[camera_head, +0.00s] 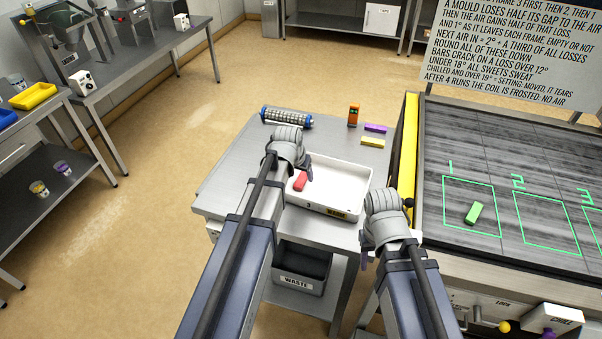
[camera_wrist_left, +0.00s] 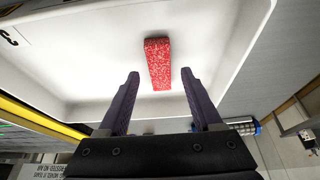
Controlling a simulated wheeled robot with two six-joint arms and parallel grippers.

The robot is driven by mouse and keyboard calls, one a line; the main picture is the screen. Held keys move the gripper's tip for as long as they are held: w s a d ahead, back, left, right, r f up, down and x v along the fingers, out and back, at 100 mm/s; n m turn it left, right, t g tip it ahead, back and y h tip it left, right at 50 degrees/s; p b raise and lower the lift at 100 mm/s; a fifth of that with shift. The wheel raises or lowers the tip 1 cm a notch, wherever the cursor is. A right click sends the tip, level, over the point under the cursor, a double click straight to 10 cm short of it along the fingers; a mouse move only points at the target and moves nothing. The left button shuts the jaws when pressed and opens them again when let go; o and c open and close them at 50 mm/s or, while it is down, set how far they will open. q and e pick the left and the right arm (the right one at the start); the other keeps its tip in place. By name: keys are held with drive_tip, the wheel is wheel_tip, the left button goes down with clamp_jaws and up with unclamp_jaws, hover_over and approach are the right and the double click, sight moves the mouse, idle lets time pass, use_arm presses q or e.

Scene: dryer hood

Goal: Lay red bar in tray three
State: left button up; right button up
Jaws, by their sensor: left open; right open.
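The red bar (camera_head: 300,181) is inside the white tray (camera_head: 345,182), near its left side. In the left wrist view the red bar (camera_wrist_left: 158,63) is speckled and appears to lie on the tray floor (camera_wrist_left: 95,55). A 3 is marked on the tray's outer wall. My left gripper (camera_head: 290,150) is over the tray's left end; its fingertips are hidden in the head view. In its wrist view the left gripper (camera_wrist_left: 160,74) is open, its fingers apart from the bar. My right gripper (camera_head: 387,212) is beside the tray's right end, open, its fingers mostly hidden.
A purple bar (camera_head: 376,128), a yellow bar (camera_head: 372,141), an orange device (camera_head: 353,115) and a roller-like object (camera_head: 287,118) are at the table's back. To the right, a green bar (camera_head: 474,213) lies in square 1 of the slab. A waste bin (camera_head: 301,268) stands below.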

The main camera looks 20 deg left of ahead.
use_arm(q)
drive_tip(key=p+v, duration=0.9)
drive_tip(key=v, duration=0.2)
drive_tip(key=s+d+f+m+g, duration=0.1)
drive_tip(key=s+d+g, duration=0.1)
drive_tip(key=s+d, duration=0.5)
drive_tip(key=s+d+m+g+y, duration=0.1)
drive_tip(key=s+d+g, duration=0.1)
drive_tip(key=s+d, duration=0.5)
drive_tip(key=s, duration=0.5)
drive_tip(key=shift+f+g+y, duration=0.3)
drive_tip(key=shift+f, duration=0.1)
